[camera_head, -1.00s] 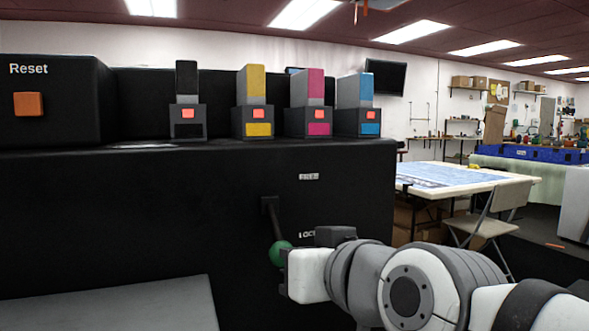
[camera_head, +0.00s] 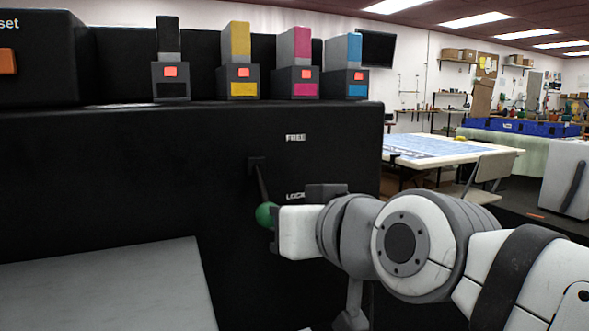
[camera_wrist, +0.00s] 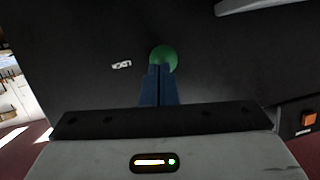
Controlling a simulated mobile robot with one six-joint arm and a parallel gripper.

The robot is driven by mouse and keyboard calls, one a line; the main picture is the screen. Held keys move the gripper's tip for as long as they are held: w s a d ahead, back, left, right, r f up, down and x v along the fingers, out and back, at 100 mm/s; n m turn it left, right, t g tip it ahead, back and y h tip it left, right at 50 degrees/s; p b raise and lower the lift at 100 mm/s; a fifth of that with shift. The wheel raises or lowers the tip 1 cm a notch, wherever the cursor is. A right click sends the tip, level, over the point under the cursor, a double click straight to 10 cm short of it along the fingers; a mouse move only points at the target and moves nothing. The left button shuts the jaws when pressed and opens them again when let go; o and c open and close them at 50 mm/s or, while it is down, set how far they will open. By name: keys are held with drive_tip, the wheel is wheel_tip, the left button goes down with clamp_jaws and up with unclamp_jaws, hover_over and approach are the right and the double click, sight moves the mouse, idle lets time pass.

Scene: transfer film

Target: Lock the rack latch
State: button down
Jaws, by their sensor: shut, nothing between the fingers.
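The rack latch is a dark lever (camera_head: 262,184) on the black cabinet front, with a green ball knob (camera_head: 265,214) at its lower end. The lever hangs nearly straight down, its knob a little below and left of the LOCK label (camera_head: 295,196); the FREE label (camera_head: 295,138) is higher up. My gripper (camera_wrist: 160,70) is shut, its blue fingertips right at the knob in the wrist view (camera_wrist: 165,55). Nothing sits between the fingers. Whether they touch the knob I cannot tell. In the head view my wrist hides the fingers.
Black, yellow, magenta and cyan cartridges (camera_head: 240,62) stand in holders on top of the cabinet (camera_head: 110,180). An orange Reset button (camera_head: 7,61) is at the far left. A grey flat surface (camera_head: 110,285) juts out at lower left. A table (camera_head: 455,150) and chair stand behind at right.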

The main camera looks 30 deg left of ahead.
drive_tip(key=s+d, duration=0.6)
drive_tip(key=d, duration=0.4)
drive_tip(key=shift+s+d+f+p, duration=0.15)
drive_tip(key=shift+s+f+p, duration=0.05)
drive_tip(key=shift+s+p, duration=0.15)
drive_tip(key=shift+w, duration=0.1)
